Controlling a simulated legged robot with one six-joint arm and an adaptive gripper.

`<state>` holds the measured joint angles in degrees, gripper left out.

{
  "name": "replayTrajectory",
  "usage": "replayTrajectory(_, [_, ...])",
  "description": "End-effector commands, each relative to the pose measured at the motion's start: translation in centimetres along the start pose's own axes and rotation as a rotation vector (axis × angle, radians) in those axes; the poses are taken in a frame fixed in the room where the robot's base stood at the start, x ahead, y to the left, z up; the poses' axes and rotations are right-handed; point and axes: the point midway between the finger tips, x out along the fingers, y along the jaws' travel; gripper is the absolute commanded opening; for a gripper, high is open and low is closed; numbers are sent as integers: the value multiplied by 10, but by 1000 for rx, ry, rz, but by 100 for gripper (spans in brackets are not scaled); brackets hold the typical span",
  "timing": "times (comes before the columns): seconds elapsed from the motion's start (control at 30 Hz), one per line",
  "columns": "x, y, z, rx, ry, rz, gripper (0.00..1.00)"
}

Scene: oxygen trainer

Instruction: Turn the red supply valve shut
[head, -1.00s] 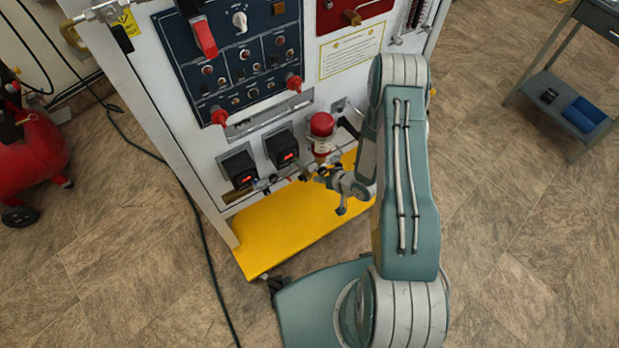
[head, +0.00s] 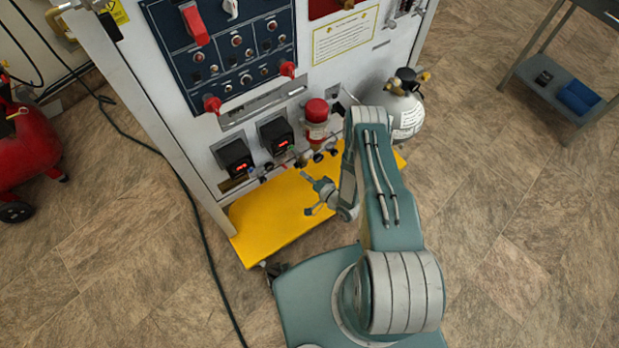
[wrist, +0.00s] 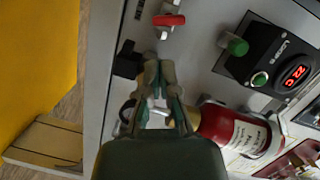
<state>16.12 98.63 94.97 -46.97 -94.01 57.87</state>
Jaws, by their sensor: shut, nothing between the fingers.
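A small red lever handle (wrist: 168,20), which looks like the supply valve, sits on the white panel at the top of the wrist view. It lies crosswise on a pale metal fitting, and I cannot make it out clearly in the head view. My gripper (wrist: 159,70) is shut and empty, with its fingertips short of the red handle and apart from it. In the head view my gripper (head: 318,187) hangs over the yellow base plate (head: 262,222), in front of the row of small fittings low on the panel.
A red labelled cylinder (wrist: 230,130) stands close beside my fingers, also in the head view (head: 316,112). A green knob (wrist: 237,46) sits near a lit red display (wrist: 296,75). A grey bottle (head: 403,108) stands right of the panel. Floor in front is open.

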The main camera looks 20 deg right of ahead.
Motion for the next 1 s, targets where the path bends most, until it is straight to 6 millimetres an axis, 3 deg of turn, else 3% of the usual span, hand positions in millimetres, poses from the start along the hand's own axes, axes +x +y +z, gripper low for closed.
replayTrajectory(0.1, [23, -1, 1, -2, -4, -2, 0])
replayTrajectory(0.33, [50, 0, 1, -2, -2, 0, 0])
replayTrajectory(0.73, [55, 0, 0, 0, -1, 1, 0])
replayTrajectory(1.0, [58, 6, 15, 0, -4, 2, 0])
